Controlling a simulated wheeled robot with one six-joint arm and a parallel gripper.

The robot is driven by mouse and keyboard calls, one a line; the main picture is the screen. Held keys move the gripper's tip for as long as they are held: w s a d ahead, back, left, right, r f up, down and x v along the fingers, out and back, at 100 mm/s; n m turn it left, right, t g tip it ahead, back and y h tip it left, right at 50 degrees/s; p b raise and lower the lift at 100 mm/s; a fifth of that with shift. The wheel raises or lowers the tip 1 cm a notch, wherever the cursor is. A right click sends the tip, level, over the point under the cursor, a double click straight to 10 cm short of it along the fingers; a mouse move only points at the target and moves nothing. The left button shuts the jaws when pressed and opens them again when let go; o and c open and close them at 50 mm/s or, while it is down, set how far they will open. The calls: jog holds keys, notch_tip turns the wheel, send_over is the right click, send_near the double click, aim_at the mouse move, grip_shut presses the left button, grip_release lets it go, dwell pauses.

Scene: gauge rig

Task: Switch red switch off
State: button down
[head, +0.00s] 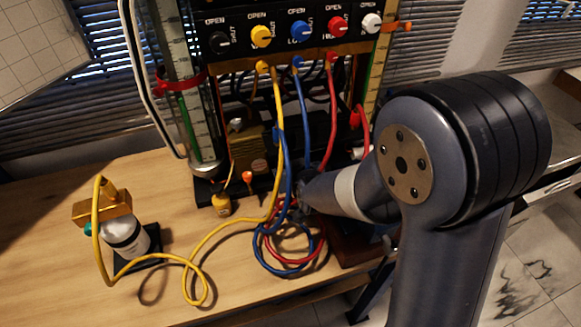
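The red switch (338,27) is a round red knob on the black panel at the top of the gauge rig. It sits in a row between the blue knob (301,31) and the white knob (371,23). "OPEN" is printed above it; lettering beside it is partly covered by the knob. My gripper (301,193) is a small dark shape at the end of my arm, low in front of the rig among the hoses. It is well below the red switch and apart from it. Its fingers are too small and dark to tell whether they are open.
A yellow knob (261,36) and a black knob (219,42) sit further left on the panel. Yellow, blue and red hoses hang from it and coil on the wooden table (50,250). A small bottle with a brass top (124,235) stands at left. The table's front left is mostly clear.

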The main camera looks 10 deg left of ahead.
jog(key=shift+w+a+r+p, duration=0.15)
jog(key=shift+r+p, duration=0.2)
jog(key=shift+r, duration=0.45)
jog(key=shift+f, duration=0.1)
